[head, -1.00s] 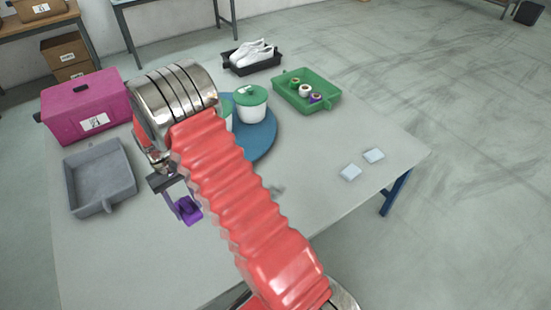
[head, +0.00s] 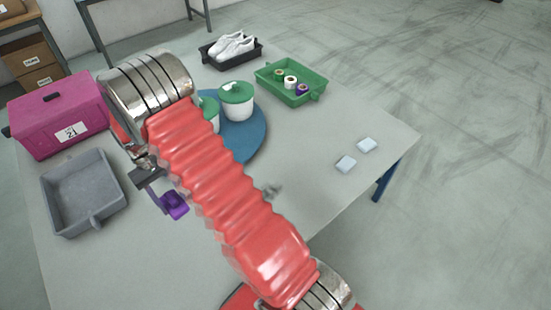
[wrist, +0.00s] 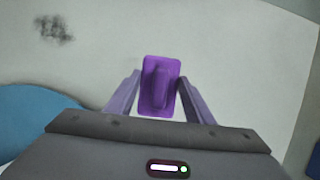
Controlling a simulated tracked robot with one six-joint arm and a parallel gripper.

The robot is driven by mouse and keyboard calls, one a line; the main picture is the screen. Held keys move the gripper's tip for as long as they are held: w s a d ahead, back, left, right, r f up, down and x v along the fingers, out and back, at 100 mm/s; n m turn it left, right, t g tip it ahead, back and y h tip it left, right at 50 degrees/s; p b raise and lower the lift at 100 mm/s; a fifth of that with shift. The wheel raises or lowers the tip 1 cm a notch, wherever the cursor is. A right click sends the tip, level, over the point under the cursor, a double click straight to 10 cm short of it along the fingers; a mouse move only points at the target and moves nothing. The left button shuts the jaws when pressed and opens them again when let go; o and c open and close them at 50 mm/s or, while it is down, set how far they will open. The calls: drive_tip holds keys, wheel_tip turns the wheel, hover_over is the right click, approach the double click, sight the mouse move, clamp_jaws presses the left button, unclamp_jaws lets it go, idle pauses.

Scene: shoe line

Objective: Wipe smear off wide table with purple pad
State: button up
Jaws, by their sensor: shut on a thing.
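The purple pad (head: 175,205) is held in my gripper (head: 163,192) over the wide light-grey table (head: 320,145). In the wrist view the pad (wrist: 160,88) sits between the two fingers of my gripper (wrist: 160,80), which are shut on it. A dark grey smear (head: 272,190) lies on the table right of the pad in the head view, beside my red arm. In the wrist view the smear (wrist: 54,28) is at upper left, apart from the pad. I cannot tell the pad's exact height above the table.
A grey tray (head: 62,208) and magenta box (head: 60,120) are at left. A blue round mat (head: 245,145) carries white pots with green lids (head: 237,100).

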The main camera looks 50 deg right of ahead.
drive_tip(key=shift+a, duration=0.35)
drive_tip(key=s+d+f+m+t, duration=0.1)
drive_tip(key=s+d+m, duration=0.3)
drive_tip(key=d+m, duration=0.5)
drive_tip(key=s+d+f+m+t+y, duration=0.1)
drive_tip(key=s+d+m+t, duration=0.3)
drive_tip(key=d+m, duration=0.5)
drive_tip(key=s+d+f+m+t+y, duration=0.1)
drive_tip(key=s+d+f+m+t, duration=0.2)
drive_tip(key=d+m, duration=0.7)
drive_tip(key=s+d, duration=0.1)
drive_tip(key=d, duration=0.9)
drive_tip(key=shift+y, duration=0.3)
